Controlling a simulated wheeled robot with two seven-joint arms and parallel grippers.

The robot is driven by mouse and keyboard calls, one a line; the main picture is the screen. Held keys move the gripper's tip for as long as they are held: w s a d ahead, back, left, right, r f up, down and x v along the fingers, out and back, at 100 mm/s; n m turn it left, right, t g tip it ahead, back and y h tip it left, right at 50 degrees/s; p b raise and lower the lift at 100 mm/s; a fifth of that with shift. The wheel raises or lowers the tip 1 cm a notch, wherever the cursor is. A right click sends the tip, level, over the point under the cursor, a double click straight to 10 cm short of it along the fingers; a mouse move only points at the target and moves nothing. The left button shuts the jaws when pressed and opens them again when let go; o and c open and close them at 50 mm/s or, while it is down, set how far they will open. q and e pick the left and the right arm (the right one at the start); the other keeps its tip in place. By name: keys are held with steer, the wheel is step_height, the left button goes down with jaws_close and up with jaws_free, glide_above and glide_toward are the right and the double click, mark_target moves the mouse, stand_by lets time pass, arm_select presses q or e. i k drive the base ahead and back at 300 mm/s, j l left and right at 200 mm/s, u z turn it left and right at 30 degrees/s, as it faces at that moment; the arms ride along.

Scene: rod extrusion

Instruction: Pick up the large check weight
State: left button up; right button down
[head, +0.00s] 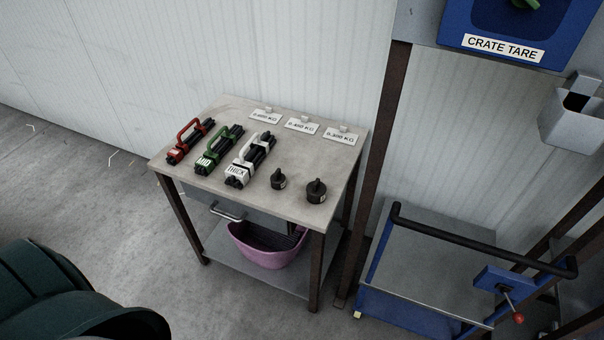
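Two dark check weights with knobs on top stand upright at the front right of the small table (205,176). The large check weight (316,192) is the right one, near the table's right front corner. The smaller check weight (278,180) stands just to its left, apart from it. Neither gripper shows in the head view, and nothing touches the weights.
Red (190,141), green (218,150) and white (250,160) handled rod bundles lie left of the weights. Three label cards (303,124) stand along the back. A pink basket (266,246) sits on the lower shelf. A blue cart (425,270) with a black handle stands to the right.

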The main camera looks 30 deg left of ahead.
mark_target(316, 191)
steer(key=i+l+u, duration=0.25)
steer(key=i+u, duration=0.15)
steer(key=i+l+u, duration=0.35)
steer(key=i, duration=0.1)
